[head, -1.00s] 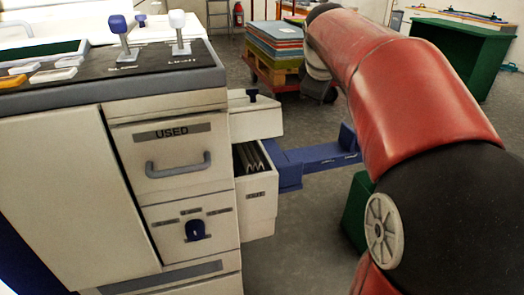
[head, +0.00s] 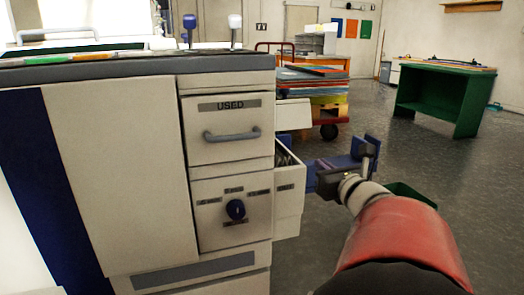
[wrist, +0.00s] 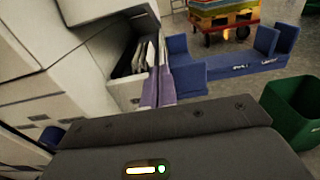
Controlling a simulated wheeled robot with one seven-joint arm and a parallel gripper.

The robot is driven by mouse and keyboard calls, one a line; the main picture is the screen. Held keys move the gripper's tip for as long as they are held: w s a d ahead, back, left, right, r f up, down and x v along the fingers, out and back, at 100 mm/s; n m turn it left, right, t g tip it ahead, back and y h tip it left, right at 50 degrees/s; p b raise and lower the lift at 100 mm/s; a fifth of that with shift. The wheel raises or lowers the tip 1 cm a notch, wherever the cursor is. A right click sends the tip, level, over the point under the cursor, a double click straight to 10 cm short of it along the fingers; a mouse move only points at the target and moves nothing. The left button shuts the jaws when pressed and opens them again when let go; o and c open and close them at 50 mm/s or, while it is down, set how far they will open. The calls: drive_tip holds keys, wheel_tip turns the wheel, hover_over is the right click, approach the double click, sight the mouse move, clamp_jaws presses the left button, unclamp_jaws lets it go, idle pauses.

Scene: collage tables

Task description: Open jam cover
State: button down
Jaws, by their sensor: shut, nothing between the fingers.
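A white side unit projects from the right side of the copier. Its upper block (head: 292,116) stands above a dark slot (head: 284,152) with pale upright sheets or ribs in it, and its lower white box (head: 290,205) is below. I cannot tell which part is the jam cover. The slot shows more clearly in the wrist view (wrist: 138,60). A blue tray (head: 366,148) extends right from this unit. My gripper (head: 320,184) is shut and empty, close to the lower box and tray; contact is unclear.
A green bin (wrist: 292,108) stands right of my gripper. A loaded cart (head: 313,88) and green table (head: 440,98) are behind. Floor on the right is clear.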

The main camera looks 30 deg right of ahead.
drive_tip(key=w+d+r, duration=0.1)
drive_tip(key=w, duration=0.4)
drive_tip(key=w+d+r+p, duration=0.1)
drive_tip(key=w+r, duration=0.1)
drive_tip(key=w, duration=0.3)
drive_tip(key=shift+w+d+r, duration=0.3)
drive_tip(key=shift+d, duration=0.05)
drive_tip(key=shift+r+p, duration=0.1)
drive_tip(key=shift+p, duration=0.25)
